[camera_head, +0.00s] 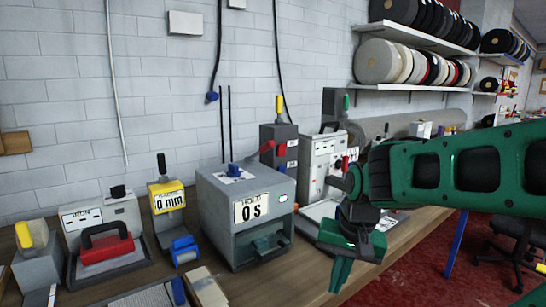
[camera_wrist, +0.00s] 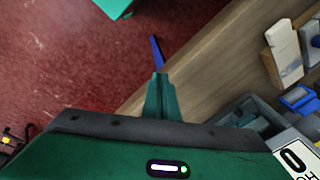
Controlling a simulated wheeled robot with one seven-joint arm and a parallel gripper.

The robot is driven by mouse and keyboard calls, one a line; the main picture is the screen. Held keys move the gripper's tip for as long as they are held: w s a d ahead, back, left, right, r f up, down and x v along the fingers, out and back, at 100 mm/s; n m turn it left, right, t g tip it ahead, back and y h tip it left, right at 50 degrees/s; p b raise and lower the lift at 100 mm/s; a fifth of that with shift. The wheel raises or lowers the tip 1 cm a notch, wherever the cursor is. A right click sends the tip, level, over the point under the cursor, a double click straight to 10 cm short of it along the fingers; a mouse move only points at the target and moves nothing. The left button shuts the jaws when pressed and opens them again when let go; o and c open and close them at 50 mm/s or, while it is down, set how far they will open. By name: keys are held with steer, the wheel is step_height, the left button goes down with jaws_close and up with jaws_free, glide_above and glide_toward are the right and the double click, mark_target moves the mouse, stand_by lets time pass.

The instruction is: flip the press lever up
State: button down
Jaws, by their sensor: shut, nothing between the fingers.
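A grey press-like box (camera_head: 222,207) with a sign reading "HOLD 0 s" stands mid-bench in the head view. A lever with a red end (camera_head: 266,147) slants up to the right above its top; I cannot tell for sure that this is the press lever. Part of the box and its sign also show at the lower right of the wrist view (camera_wrist: 299,158). My gripper (camera_head: 341,272) is shut and empty, pointing down near the bench's front edge, to the right of the box and apart from it. Its closed fingers show in the wrist view (camera_wrist: 159,90).
A dark box with a yellow-tipped lever (camera_head: 279,107) and a white machine (camera_head: 315,160) stand behind. Shelves of rolls (camera_head: 412,62) hang at upper right. Red floor (camera_head: 420,270) is open in front.

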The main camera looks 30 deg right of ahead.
steer(key=w+d+r+m+t, duration=0.1)
steer(key=w+r+m+t, duration=0.2)
steer(key=w+m, duration=0.45)
steer(key=m+t, duration=1)
steer(key=m, duration=0.8)
glide_toward(281, 178)
step_height(281, 178, up, 4)
steer(key=shift+w, duration=0.25)
steer(key=x, duration=0.9)
steer(key=shift+w+f, duration=0.1)
steer(key=shift+f, duration=0.2)
steer(key=shift+w+r, duration=1.05)
steer(key=shift+r, duration=0.1)
steer(key=shift+w+r, duration=0.4)
steer(key=shift+r, duration=0.15)
